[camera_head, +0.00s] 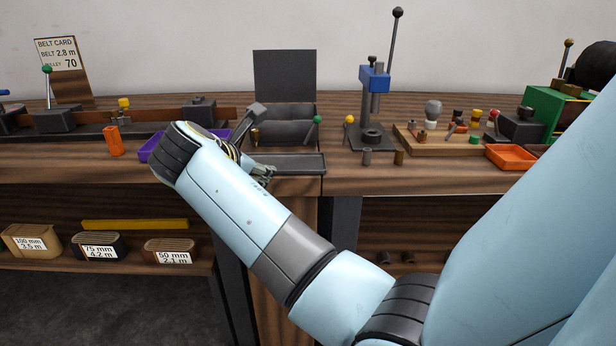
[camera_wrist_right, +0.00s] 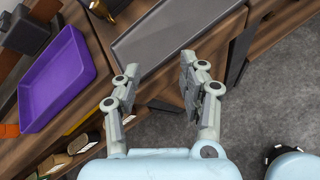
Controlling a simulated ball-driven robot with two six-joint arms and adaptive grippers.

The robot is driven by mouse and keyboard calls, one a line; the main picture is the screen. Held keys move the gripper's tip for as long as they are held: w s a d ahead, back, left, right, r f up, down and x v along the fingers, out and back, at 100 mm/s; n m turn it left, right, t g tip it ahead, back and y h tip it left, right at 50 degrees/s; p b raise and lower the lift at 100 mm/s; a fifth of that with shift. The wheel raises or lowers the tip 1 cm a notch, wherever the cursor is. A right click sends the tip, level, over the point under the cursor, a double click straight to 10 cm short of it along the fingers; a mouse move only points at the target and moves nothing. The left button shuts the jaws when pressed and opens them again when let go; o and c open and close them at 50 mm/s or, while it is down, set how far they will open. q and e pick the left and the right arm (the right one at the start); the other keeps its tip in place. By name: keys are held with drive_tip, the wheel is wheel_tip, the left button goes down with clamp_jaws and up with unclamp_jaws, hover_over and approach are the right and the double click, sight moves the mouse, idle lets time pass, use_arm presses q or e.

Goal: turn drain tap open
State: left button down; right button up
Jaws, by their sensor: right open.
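A small brass fitting, which looks like the drain tap (camera_head: 255,137), sits at the front left of a dark metal tank (camera_head: 285,112) with a raised lid. Its handle position is too small to tell. In the right wrist view a brass piece (camera_wrist_right: 108,6) is cut off by the top edge. My right gripper (camera_head: 266,174) is in front of the tank, near the bench's front edge. In its wrist view the right gripper (camera_wrist_right: 160,66) is open and empty, its fingers spread before a flat grey tray (camera_wrist_right: 172,35). My left gripper is not in view.
A purple tray (camera_head: 150,147) lies left of the tank, partly behind my right arm; it also shows in the wrist view (camera_wrist_right: 60,80). A green-knobbed lever (camera_head: 317,120) stands at the tank's right. A blue press (camera_head: 374,78) stands further right.

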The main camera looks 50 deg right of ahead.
drive_tip(key=s+a+f+m+y, duration=0.2)
drive_tip(key=s+f+m, duration=0.2)
drive_tip(key=s, duration=0.4)
drive_tip(key=s+a+f+m+y, duration=0.2)
drive_tip(key=s+m, duration=0.4)
drive_tip(key=s, duration=0.3)
drive_tip(key=shift+s+f+m+g+y, duration=0.15)
drive_tip(key=shift+f+m+g+y, duration=0.2)
drive_tip(key=shift+f+y, duration=0.6)
drive_tip(key=shift+d+f, duration=0.1)
drive_tip(key=shift+f, duration=0.05)
